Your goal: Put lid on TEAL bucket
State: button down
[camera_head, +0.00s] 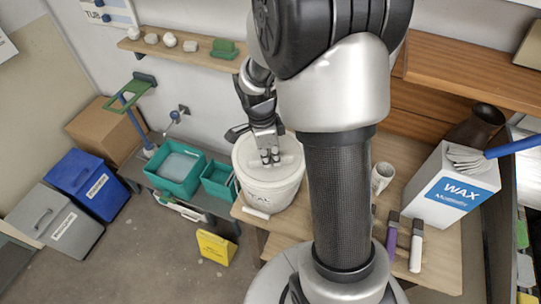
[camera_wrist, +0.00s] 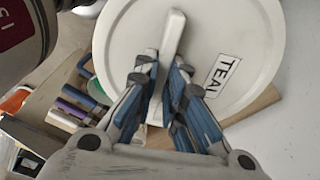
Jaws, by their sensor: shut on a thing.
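A white round bucket (camera_head: 268,192) stands on the wooden bench, with part of a label ending in "AL" on its side. A white lid (camera_head: 286,156) is over its top; in the wrist view the lid (camera_wrist: 215,50) carries a "TEAL" label and a straight raised bar handle (camera_wrist: 172,38). My gripper (camera_head: 269,158) is above the lid and shut on the handle. In the wrist view the fingers of my gripper (camera_wrist: 167,95) stand on either side of the bar. I cannot tell whether the lid is fully seated on the rim.
A white WAX box (camera_head: 447,190) with a brush on top and a dark jar (camera_head: 477,124) stand right on the bench (camera_head: 440,262). Teal tubs (camera_head: 176,172) are left. A yellow sign (camera_head: 216,247) is on the floor.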

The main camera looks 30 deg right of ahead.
jog(key=c, duration=1.6)
grip_release()
jog(key=shift+o, duration=0.6)
jog(key=o, duration=0.4)
jog(key=shift+r+p, duration=2.25)
jog(key=shift+r, duration=1.3)
jog(key=shift+c, duration=0.2)
